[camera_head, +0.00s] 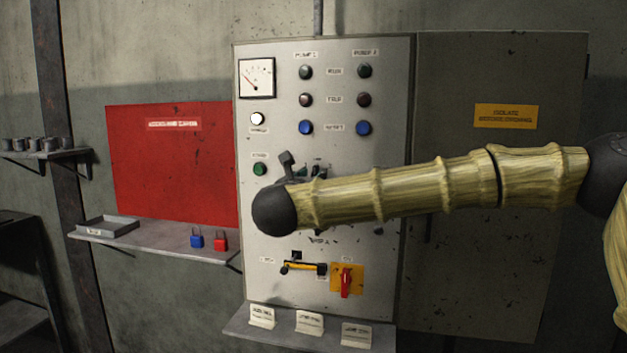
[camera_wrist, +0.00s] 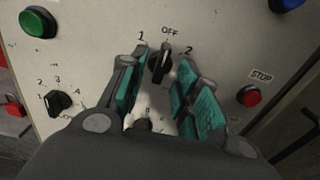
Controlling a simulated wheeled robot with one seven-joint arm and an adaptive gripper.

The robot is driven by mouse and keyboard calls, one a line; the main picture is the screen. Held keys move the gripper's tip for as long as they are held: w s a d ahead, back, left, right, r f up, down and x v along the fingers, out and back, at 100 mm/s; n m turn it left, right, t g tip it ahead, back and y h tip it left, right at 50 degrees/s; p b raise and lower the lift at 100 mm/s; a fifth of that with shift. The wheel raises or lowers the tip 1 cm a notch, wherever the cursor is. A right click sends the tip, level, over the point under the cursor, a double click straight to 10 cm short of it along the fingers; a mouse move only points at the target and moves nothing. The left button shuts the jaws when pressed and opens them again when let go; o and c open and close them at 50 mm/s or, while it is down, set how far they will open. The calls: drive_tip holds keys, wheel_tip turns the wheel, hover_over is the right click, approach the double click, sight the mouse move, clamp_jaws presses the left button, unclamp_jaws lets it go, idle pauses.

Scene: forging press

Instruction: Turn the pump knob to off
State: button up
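The knob (camera_wrist: 160,62) is black, with printed labels 1, OFF and 2 around its top in the wrist view. Its bar stands nearly upright there, with the upper end toward OFF. My gripper (camera_wrist: 164,62) is open, with teal-padded fingers on the left and right of the knob. A gap shows on both sides, and nothing is held. In the head view my gripper (camera_head: 304,168) is at the panel face, mostly behind my wrist, which hides the knob there.
The grey control panel (camera_head: 283,215) carries indicator lamps above and a red-handled switch (camera_head: 346,281) below. The wrist view shows a green button (camera_wrist: 37,22), a numbered selector (camera_wrist: 60,103), a red STOP button (camera_wrist: 250,97) and a partly hidden black control (camera_wrist: 145,125) between the fingers.

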drive_tip(key=v, duration=0.9)
drive_tip(key=shift+s, duration=0.2)
